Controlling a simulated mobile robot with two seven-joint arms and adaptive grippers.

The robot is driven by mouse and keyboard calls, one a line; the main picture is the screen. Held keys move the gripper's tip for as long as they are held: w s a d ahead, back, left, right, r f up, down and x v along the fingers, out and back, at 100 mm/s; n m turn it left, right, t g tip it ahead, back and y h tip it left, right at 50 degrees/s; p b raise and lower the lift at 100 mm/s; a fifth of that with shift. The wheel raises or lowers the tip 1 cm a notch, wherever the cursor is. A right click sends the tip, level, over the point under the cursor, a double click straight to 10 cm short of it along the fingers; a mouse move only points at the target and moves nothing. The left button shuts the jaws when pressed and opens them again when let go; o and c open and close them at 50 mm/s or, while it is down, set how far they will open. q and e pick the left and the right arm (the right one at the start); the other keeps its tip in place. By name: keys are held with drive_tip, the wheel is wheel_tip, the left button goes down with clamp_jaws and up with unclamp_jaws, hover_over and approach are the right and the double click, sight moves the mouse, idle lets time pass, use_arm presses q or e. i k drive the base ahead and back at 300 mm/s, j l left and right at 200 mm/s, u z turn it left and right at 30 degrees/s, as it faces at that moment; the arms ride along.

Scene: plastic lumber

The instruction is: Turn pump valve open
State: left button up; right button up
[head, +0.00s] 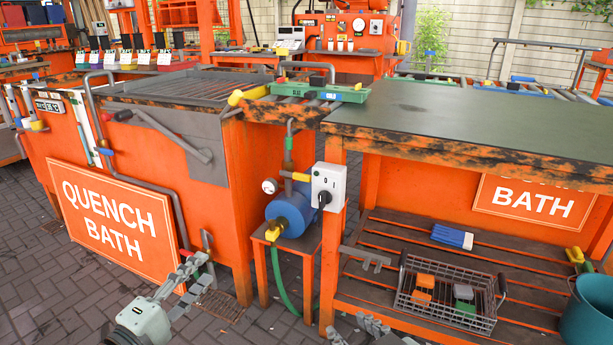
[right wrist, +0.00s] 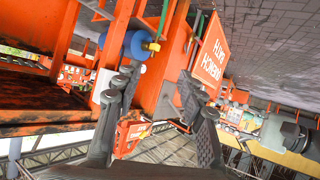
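The blue pump (head: 290,213) sits on a small orange stand between the quench tank and the bench. A vertical pipe rises from it with a yellow lever (head: 297,176) lying roughly sideways, which I take as the valve handle. A yellow fitting (head: 273,232) is on the pump's front. The pump also shows in the right wrist view (right wrist: 125,45), which is upside down. My left gripper (head: 197,281) is open and empty, low in front of the quench bath sign. My right gripper (head: 373,326) is low before the bench; its fingers are apart and empty in the right wrist view (right wrist: 158,108).
A white switch box (head: 328,187) with a black knob stands right beside the lever. The orange bench (head: 470,118) overhangs on the right, with a wire basket (head: 445,310) on its lower shelf. A green hose (head: 283,285) hangs below the pump. Paved floor is open in front.

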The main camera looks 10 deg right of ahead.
sight(300, 176)
drive_tip(key=i+l, duration=0.95)
drive_tip(key=l, duration=0.1)
